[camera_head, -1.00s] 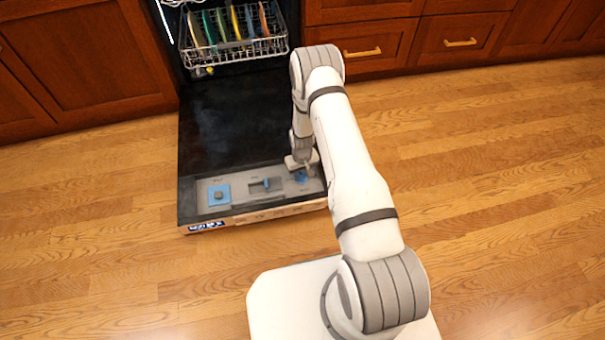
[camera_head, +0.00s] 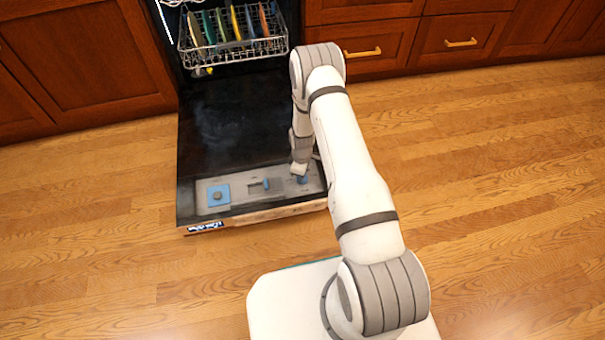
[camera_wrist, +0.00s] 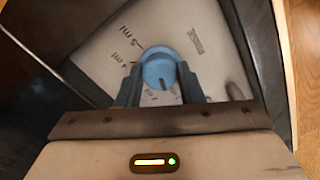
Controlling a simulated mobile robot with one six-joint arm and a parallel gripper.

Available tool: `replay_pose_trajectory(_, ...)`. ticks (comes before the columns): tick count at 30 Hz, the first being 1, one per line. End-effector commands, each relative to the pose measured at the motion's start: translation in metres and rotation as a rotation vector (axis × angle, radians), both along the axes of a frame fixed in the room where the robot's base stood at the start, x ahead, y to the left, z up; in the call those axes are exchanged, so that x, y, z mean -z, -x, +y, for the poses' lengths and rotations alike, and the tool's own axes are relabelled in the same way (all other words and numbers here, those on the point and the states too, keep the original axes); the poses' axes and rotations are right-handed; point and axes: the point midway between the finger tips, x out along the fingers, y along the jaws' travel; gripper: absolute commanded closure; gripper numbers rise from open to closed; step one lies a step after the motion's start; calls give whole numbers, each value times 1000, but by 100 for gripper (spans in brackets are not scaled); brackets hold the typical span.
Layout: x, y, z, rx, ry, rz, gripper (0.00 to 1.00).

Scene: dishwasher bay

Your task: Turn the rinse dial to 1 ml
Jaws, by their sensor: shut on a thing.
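The rinse dial (camera_wrist: 160,66) is a round blue knob on a grey panel in the wrist view. A short dark line on its face points down the picture, towards my gripper's palm. My gripper (camera_wrist: 161,72) is shut on the dial, with one blue-grey finger on each side. Markings in ml are printed on the panel left of the dial, tilted and partly covered by the fingers, so I cannot tell which mark the line meets. In the head view the dial (camera_head: 302,180) is a small blue spot below my gripper (camera_head: 300,170).
The dishwasher door (camera_head: 225,130) lies open and flat. Its panel also has a blue square with a grey knob (camera_head: 217,195) and a blue slider (camera_head: 266,184). A rack with dishes (camera_head: 235,45) stands behind. The wooden floor around is clear.

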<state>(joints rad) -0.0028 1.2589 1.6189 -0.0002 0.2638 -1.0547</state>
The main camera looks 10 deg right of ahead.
Motion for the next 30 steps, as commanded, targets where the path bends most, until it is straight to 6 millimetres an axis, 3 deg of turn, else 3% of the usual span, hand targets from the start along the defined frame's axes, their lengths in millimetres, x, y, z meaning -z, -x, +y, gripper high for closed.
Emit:
replay_pose_trajectory(9,0,0,0,-116,0,0,89)
replay_pose_trajectory(25,0,0,0,-137,0,0,89)
replay_pose_trajectory(26,0,0,0,-137,0,0,65)
replay_pose_trajectory(30,0,0,0,-137,0,0,53)
